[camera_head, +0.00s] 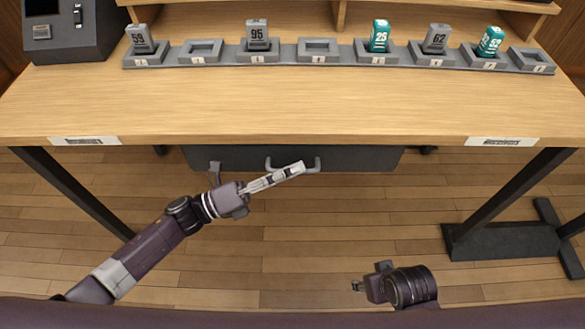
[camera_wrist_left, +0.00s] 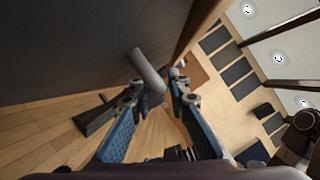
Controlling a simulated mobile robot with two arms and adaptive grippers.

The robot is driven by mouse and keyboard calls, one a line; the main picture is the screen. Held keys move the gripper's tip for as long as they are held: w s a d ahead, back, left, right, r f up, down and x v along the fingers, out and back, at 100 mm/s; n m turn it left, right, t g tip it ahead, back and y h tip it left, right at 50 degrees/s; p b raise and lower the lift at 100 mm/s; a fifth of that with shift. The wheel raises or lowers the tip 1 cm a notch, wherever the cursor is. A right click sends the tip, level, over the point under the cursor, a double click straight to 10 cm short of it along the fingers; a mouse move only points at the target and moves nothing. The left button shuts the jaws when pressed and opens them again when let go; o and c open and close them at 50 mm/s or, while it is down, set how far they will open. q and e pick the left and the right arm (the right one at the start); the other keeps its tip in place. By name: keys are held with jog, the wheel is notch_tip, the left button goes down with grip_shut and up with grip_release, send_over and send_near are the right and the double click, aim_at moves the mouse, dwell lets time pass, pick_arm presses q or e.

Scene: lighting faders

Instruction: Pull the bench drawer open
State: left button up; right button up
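The bench drawer (camera_head: 350,158) is a dark grey front under the tabletop's near edge, and it looks closed. Its grey bar handle (camera_head: 314,166) sticks out at the middle, partly covered by my gripper. My left gripper (camera_head: 298,169) reaches in from the left, with its fingertips at the handle. In the left wrist view the handle (camera_wrist_left: 145,66) is a grey bar at the gap between the two parted fingers (camera_wrist_left: 157,82). I cannot tell whether a finger touches it. My right gripper (camera_head: 358,286) is low at the right, away from the drawer, and its fingers are hardly visible.
The wooden bench top (camera_head: 290,105) spans the view above the drawer. A grey rack (camera_head: 225,62) at its back holds several numbered blocks. A dark console (camera_head: 70,30) stands at back left. Dark bench legs (camera_head: 70,190) flank the open floor below.

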pick_arm(q)
jog(key=shift+c, duration=0.3)
grip_shut()
jog(key=shift+s, duration=0.1)
pick_arm(e)
jog(key=shift+s, duration=0.1)
